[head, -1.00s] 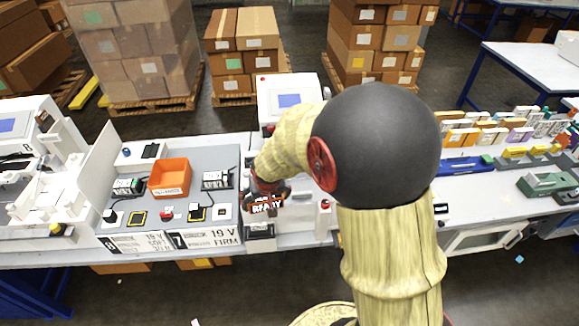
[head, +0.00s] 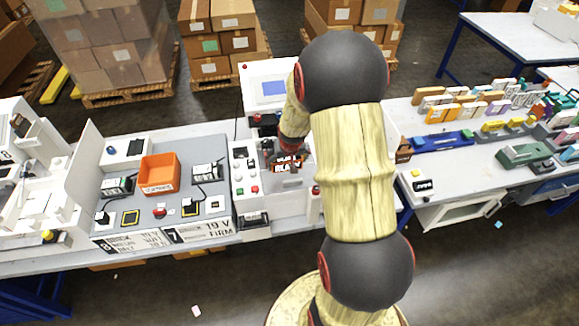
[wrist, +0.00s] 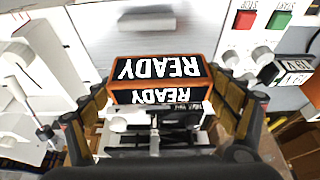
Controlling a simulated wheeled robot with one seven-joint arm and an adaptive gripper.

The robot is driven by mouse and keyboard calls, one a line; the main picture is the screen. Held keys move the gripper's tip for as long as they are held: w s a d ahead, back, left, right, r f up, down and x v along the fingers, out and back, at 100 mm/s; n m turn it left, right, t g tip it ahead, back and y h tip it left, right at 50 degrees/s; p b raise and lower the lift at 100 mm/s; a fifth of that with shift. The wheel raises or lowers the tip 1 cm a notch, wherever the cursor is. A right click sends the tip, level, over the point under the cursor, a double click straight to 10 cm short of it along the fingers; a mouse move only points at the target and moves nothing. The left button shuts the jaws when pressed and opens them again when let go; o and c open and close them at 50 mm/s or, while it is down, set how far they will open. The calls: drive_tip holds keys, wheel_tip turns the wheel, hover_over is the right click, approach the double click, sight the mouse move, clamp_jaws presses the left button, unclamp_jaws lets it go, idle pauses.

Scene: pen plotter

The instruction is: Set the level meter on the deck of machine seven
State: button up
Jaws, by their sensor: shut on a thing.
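My gripper (wrist: 163,92) is shut on a black block with an orange frame and white READY lettering (wrist: 160,69). In the head view the READY block (head: 288,166) is at my gripper (head: 287,155), over the grey deck (head: 286,202) of a white machine. I cannot tell whether the block touches the deck. No number shows on the machine itself. No separate level meter can be made out.
A button panel (head: 245,175) stands left of the deck; its red button (wrist: 244,20) and green button (wrist: 279,19) show close by. An orange bin (head: 159,174) and black-and-white devices fill the grey bench to the left. A screen unit (head: 275,88) stands behind.

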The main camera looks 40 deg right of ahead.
drive_tip(key=shift+w+d+f, duration=0.1)
drive_tip(key=shift+d+f, duration=0.8)
drive_tip(key=shift+f, duration=0.25)
drive_tip(key=shift+w+f, duration=0.1)
drive_tip(key=shift+f, duration=1.4)
drive_tip(key=shift+f, duration=0.15)
drive_tip(key=o, duration=1.1)
drive_tip(key=shift+o, duration=0.3)
